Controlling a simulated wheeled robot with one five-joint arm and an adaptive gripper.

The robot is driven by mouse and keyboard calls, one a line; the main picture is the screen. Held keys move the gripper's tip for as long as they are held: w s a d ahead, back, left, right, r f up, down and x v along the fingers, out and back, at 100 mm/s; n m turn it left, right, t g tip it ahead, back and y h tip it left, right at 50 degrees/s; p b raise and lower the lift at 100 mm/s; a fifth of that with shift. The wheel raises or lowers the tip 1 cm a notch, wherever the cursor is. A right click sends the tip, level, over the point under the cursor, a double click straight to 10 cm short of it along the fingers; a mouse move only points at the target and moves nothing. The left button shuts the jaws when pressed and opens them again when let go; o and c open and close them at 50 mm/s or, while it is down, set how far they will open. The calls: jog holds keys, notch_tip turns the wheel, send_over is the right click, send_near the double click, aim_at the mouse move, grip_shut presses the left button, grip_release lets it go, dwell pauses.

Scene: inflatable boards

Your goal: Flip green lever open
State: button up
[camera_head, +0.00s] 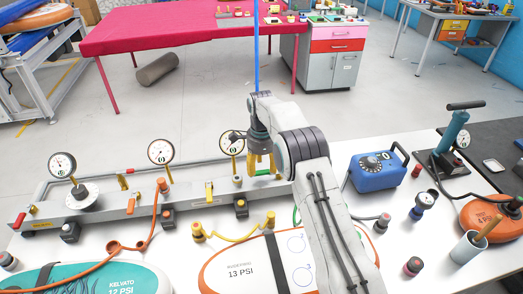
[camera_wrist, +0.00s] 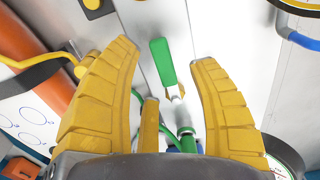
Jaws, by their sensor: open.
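The green lever (camera_wrist: 162,62) is in the wrist view, a flat green handle above a metal valve stem with a green fitting (camera_wrist: 187,140) below it. In the head view a bit of green (camera_head: 262,172) shows beside my gripper (camera_head: 262,163), mostly hidden by it. My gripper is open and points down at the manifold rail (camera_head: 130,203). In the wrist view its two yellow fingers (camera_wrist: 166,58) stand apart, one on each side of the lever. Gaps show between the lever and both fingers, so I see no contact.
Gauges (camera_head: 161,152) stand along the rail, with yellow (camera_head: 209,191) and orange (camera_head: 162,186) levers left of my gripper. The 13 PSI board (camera_head: 240,268) lies in front. A blue box (camera_head: 378,171) and a hand pump (camera_head: 456,140) stand to the right.

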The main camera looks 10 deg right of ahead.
aim_at(262, 173)
notch_tip(262, 173, up, 10)
jog(key=shift+f, duration=0.2)
jog(key=shift+r, duration=0.1)
dwell(0.7)
